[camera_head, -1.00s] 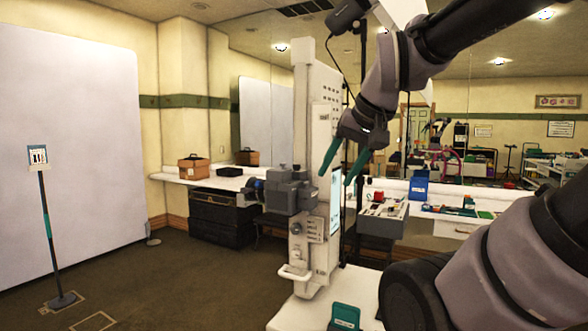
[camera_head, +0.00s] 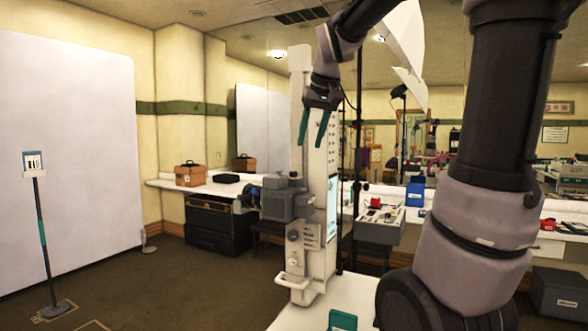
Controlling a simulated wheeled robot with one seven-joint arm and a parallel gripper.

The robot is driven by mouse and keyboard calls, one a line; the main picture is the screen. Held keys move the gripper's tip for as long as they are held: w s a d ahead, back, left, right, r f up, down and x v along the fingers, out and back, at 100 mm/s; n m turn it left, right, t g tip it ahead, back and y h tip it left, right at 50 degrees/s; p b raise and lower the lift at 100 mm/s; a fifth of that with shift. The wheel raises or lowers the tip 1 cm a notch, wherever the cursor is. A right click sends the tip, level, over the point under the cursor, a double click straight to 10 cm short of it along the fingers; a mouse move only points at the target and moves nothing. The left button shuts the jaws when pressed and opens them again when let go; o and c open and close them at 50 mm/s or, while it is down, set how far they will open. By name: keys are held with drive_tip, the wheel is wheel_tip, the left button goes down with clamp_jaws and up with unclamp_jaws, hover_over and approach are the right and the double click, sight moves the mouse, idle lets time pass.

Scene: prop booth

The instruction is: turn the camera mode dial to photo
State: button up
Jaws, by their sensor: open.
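A grey camera body (camera_head: 285,200) is mounted on the tall white booth column (camera_head: 325,160), with its lens side facing left. The mode dial is too small to pick out for sure, and its setting cannot be read. My gripper (camera_head: 310,146) has two green fingers pointing down, spread apart with nothing between them. In the picture it is above and slightly right of the camera body, in front of or beside the upper column. The depth gap cannot be told.
A white handle (camera_head: 293,282) juts from the column's lower front. A lit screen (camera_head: 332,207) is on its right side. A grey tray of small items (camera_head: 380,228) stands to the right. A stand with a colour card (camera_head: 34,163) is at the left. Open floor lies between.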

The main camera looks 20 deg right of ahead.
drive_tip(key=n+g, duration=0.1)
drive_tip(key=n, duration=0.1)
approach(293, 174)
wheel_tip(293, 174, up, 3)
drive_tip(key=shift+h, duration=0.4)
drive_tip(key=x, duration=1.1)
drive_tip(key=shift+a, duration=0.15)
drive_tip(key=shift+s+r, duration=0.1)
clamp_jaws()
